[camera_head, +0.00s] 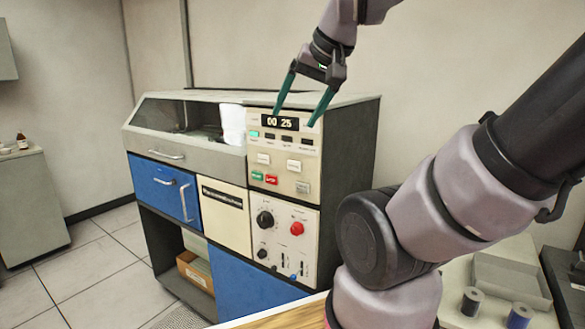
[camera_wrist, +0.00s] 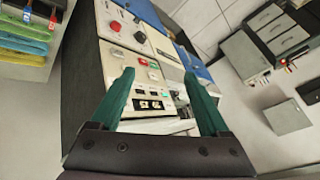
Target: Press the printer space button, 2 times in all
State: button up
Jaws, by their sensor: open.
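The printer's upper control panel (camera_head: 283,149) has a display reading "00 25" (camera_head: 280,122). Below it are a row of small indicators, several pale buttons (camera_head: 294,165), a green button (camera_head: 257,176) and a red button (camera_head: 271,179). The labels are too small to read, so I cannot tell which button is the space button. My gripper (camera_head: 295,119) is open and empty, its green fingers pointing down near the top of the panel. In the wrist view, the panel (camera_wrist: 148,85) shows between and beyond the open fingers. I see no finger clearly touching a button.
A lower panel carries a black knob (camera_head: 265,219) and a red knob (camera_head: 297,228). A blue drawer with a handle (camera_head: 162,187) is at the machine's left. A grey tray (camera_head: 512,278) and spools (camera_head: 471,301) sit at the lower right. Floor at the left is clear.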

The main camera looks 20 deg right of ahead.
grip_shut()
dwell(1.5)
